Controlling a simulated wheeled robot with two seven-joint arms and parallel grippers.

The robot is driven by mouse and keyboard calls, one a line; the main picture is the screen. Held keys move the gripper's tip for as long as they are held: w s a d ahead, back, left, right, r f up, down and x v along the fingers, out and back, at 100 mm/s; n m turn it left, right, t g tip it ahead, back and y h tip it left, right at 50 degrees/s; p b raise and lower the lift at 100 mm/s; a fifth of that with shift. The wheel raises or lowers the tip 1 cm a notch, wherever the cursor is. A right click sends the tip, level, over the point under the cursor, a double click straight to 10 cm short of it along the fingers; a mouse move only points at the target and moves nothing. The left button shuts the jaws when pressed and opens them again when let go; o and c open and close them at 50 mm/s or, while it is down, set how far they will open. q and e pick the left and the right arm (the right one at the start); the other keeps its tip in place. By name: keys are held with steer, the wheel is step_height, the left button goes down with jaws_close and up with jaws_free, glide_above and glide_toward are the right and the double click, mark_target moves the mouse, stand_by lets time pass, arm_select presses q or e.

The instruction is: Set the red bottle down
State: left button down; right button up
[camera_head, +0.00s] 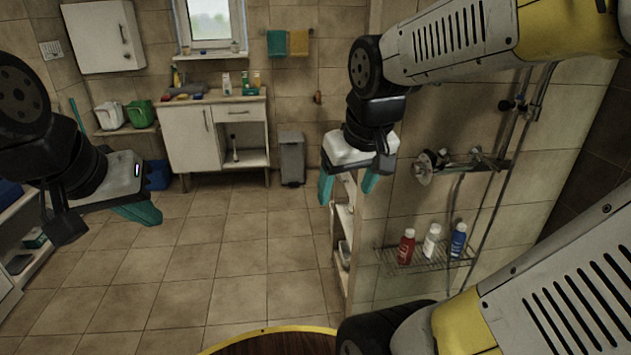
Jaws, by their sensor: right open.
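The red bottle (406,248) has a white cap and stands upright on a wire shelf (440,264) on the tiled wall at right. A white bottle (431,242) and a blue bottle (458,241) stand to its right on the same shelf. My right gripper (348,187) is open and empty, its teal fingers pointing down. In the picture it is up and left of the red bottle, clear of it. My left gripper (140,213) is at the left, far from the shelf. Its teal fingers overlap in this view, and I see nothing held.
A shower mixer (436,163) and pipes are on the wall above the wire shelf. A wooden basin rim (270,332) shows at the bottom. A narrow shelf unit (342,235) stands beside the wall. The tiled floor in the middle is clear.

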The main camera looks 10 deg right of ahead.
steer(key=s+a+r+m+t+y, duration=0.1)
steer(key=s+a+r, duration=0.1)
steer(key=s+a, duration=0.2)
steer(key=shift+a+r+t+y, duration=0.25)
steer(key=shift+r+t+y, duration=0.05)
steer(key=shift+t+y, duration=0.1)
